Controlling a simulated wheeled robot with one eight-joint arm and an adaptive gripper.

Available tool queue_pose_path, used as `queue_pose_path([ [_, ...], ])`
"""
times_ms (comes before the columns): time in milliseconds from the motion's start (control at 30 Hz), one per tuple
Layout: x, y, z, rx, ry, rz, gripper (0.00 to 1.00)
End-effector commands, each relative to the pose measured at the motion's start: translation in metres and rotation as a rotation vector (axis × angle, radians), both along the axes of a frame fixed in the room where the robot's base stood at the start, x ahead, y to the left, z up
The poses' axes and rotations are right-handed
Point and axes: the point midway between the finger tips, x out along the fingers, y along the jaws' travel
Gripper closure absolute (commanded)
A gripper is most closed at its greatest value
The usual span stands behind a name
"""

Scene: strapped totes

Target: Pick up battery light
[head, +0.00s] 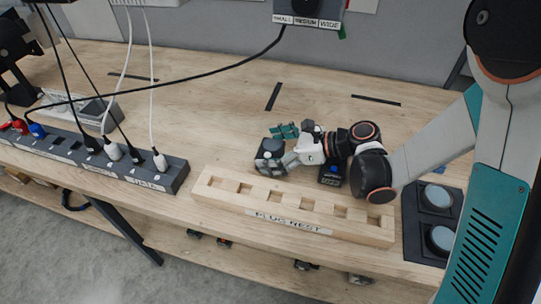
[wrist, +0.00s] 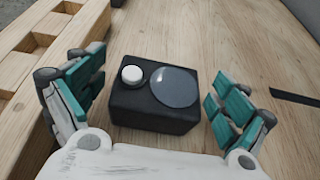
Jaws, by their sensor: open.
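The battery light is a black box with a white knob and a round grey lens on top. It sits upright on the table and shows in the wrist view (wrist: 150,120) and the head view (head: 268,164). My gripper (wrist: 155,85) is open, with one teal finger on each side of the box.
The wooden plug rest (head: 292,212) lies along the table's front edge, close to my gripper. A dark power strip (head: 110,165) with plugs is at the left. The table behind is mostly clear.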

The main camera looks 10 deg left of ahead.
Motion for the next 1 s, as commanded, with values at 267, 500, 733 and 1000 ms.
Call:
queue_pose_path([
  [267,0.0,0.0,0.0,0.0,0.0,0.0,0.57],
  [500,0.0,0.0,0.001,0.001,0.0,0.0,0.69],
  [733,0.0,0.0,0.016,0.001,0.0,0.0,0.69],
  [1000,0.0,0.0,0.067,0.001,0.0,0.0,0.69],
])
